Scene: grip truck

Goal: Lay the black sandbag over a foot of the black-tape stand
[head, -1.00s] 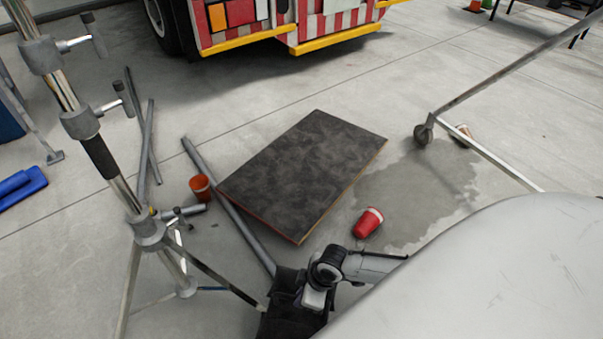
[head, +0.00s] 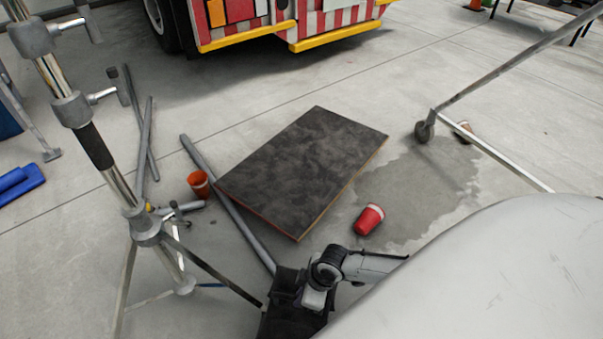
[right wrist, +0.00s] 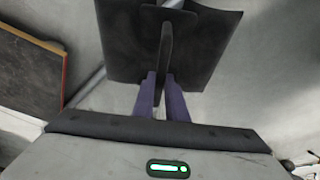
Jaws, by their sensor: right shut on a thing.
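The black-tape stand (head: 147,228) is upright at the left, with a black tape band (head: 94,146) on its column. One leg (head: 215,272) runs down to the right, and its end is hidden at the black sandbag (head: 283,318). My right gripper (head: 312,300) is at the bag. In the right wrist view, its purple fingers (right wrist: 163,98) are shut on the strap of the sandbag (right wrist: 122,42), whose two halves hang either side. I cannot tell whether the bag touches the leg. My left gripper is not in view.
A dark board (head: 303,170) lies beyond the bag, with a grey pipe (head: 232,207) beside it. An orange cup (head: 198,184) and a red cup (head: 369,219) lie near the board. A wheeled frame (head: 425,130) stands right, by a wet patch (head: 425,190).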

